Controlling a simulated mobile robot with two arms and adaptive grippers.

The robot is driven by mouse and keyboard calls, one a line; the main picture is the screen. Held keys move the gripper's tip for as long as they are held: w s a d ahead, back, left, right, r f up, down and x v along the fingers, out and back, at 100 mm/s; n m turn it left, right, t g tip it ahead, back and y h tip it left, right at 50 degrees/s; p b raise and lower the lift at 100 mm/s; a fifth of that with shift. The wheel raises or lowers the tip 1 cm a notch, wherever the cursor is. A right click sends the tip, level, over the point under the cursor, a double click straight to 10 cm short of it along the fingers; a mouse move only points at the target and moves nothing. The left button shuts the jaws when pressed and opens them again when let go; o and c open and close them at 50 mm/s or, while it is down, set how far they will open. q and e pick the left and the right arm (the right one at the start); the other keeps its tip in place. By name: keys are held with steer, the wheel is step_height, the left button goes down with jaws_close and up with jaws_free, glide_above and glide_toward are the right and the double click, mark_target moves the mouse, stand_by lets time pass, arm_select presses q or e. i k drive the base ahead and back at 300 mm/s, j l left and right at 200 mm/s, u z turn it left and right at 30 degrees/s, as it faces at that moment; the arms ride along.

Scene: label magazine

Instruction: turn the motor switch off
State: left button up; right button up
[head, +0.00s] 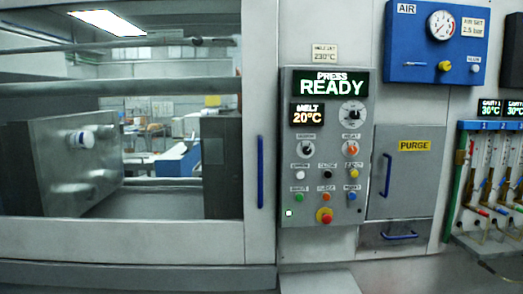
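The control panel (325,212) stands in the middle of the head view, to the right of the machine window. The motor switch (308,149) is a dark round knob on its left side, under a small label that seems to read MOTOR. The label is blurred, and I cannot tell which position the knob points to. The upper display (331,85) reads PRESS READY. The melt display (307,115) reads 20°C. Neither of my grippers is in view.
The heat knob (351,150) is right of the motor switch, with several coloured buttons below. A red stop button (324,216) on yellow sits lowest. A blue door handle (260,172) is to the left, and a purge door (405,185) to the right. Nothing blocks the panel front.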

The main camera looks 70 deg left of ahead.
mark_target(306, 150)
steer(key=u, duration=1.85)
